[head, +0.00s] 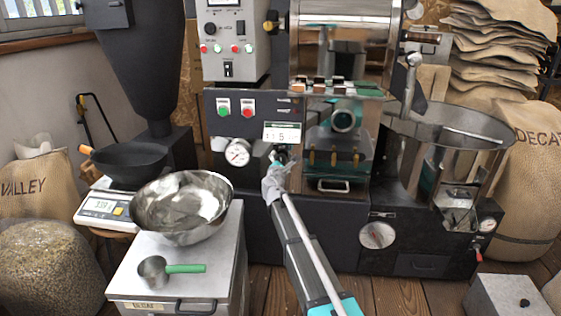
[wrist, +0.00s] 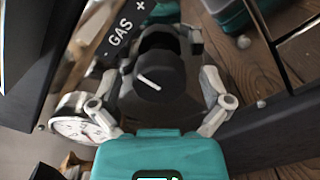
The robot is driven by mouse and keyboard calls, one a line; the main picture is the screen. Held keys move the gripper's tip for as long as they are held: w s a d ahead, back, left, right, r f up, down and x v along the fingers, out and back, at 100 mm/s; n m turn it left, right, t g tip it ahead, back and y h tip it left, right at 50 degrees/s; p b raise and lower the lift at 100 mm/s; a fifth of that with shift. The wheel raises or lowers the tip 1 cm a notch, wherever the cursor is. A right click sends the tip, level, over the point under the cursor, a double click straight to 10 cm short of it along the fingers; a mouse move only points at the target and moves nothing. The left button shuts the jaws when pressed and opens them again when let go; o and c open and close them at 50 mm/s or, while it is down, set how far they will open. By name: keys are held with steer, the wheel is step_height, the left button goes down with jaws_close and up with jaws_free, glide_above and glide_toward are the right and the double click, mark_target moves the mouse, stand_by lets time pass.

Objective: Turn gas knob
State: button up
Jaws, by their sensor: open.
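The gas knob (wrist: 165,75) is a round black knob with a white pointer line on its face, in the middle of the wrist view. A dark plate marked GAS with plus and minus (wrist: 118,34) sits just above it to the left. My gripper (wrist: 158,88) is open, with one grey finger on each side of the knob. Gaps seem to show between fingers and knob; I cannot tell whether either touches. In the head view my gripper (head: 274,182) is at the roaster's dark front panel, below a small display, and largely hides the knob.
A white dial gauge (head: 237,152) is left of the gripper; it also shows in the wrist view (wrist: 80,118). Green and red buttons (head: 235,107) are above. A steel bowl (head: 181,207) and a green-handled scoop (head: 170,268) rest on the cabinet at left. The cooling tray (head: 460,125) is at right.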

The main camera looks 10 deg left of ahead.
steer(key=s, duration=1.1)
steer(key=shift+s+a, duration=0.2)
steer(key=shift+s, duration=0.1)
steer(key=s+d+f+m+g+h+p, duration=0.25)
steer(key=s+d+m+g, duration=0.2)
steer(key=d+m, duration=0.5)
steer(key=s+d+f+m+g+h+p, duration=0.2)
steer(key=s+d+f+m+g+h, duration=0.25)
steer(key=d, duration=0.85)
steer(key=s+d+f+m+g+y+p, duration=0.1)
steer(key=s+d+m+g+y+p, duration=0.2)
steer(key=s+m, duration=0.45)
steer(key=s+d+f+m+g+y+p, duration=0.1)
steer(key=s+d+m+g+y, duration=0.3)
steer(key=s, duration=0.6)
steer(key=s+a+r+g+p, duration=0.1)
steer(key=r+p, duration=1.8)
steer(key=s+a+r+m+g+p, duration=0.1)
steer(key=s+r+p, duration=0.1)
steer(key=r+p, duration=1.7)
steer(key=shift+s+y+p, duration=0.15)
steer(key=shift+y+p, duration=0.15)
steer(key=shift+p, duration=0.3)
